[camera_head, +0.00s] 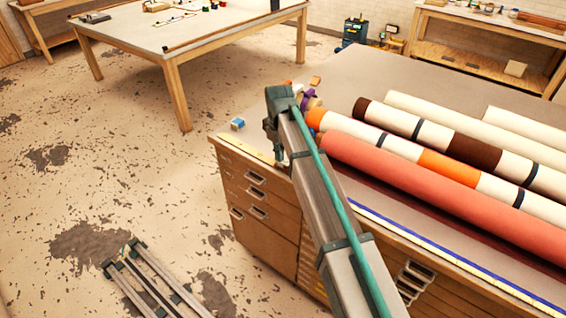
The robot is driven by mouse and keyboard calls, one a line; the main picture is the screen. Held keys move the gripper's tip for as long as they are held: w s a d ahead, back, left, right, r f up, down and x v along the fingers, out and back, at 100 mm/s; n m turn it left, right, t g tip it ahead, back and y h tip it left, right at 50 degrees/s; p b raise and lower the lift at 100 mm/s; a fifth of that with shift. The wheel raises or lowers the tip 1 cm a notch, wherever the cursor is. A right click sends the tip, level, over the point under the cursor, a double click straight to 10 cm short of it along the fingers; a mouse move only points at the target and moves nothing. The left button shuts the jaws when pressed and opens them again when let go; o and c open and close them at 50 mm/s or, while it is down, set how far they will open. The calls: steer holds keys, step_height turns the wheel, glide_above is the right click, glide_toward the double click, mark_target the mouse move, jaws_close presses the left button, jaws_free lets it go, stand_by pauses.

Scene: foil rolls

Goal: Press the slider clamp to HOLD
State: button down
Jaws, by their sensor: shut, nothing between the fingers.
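My arm, with a teal strip along it, reaches up from the bottom of the view over the front of the worktable (340,90). At its far end, by the table's left corner, a narrow dark part points down; it looks like my gripper (278,152). It appears shut and empty, above or beside the table edge; contact cannot be told. I cannot make out the slider clamp or a HOLD mark. Small purple and orange parts (310,100) sit at the roll ends, just right of my arm's end.
Several rolls lie on the worktable, including a coral roll (420,185). A blue-white strip (450,250) runs along the front edge. A small blue box (237,124) sits at the left corner. Drawers (262,205) are below. Another table (200,28) stands behind; floor between is open.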

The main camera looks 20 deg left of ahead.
steer(key=shift+r+p, duration=2.05)
steer(key=shift+r, duration=1.45)
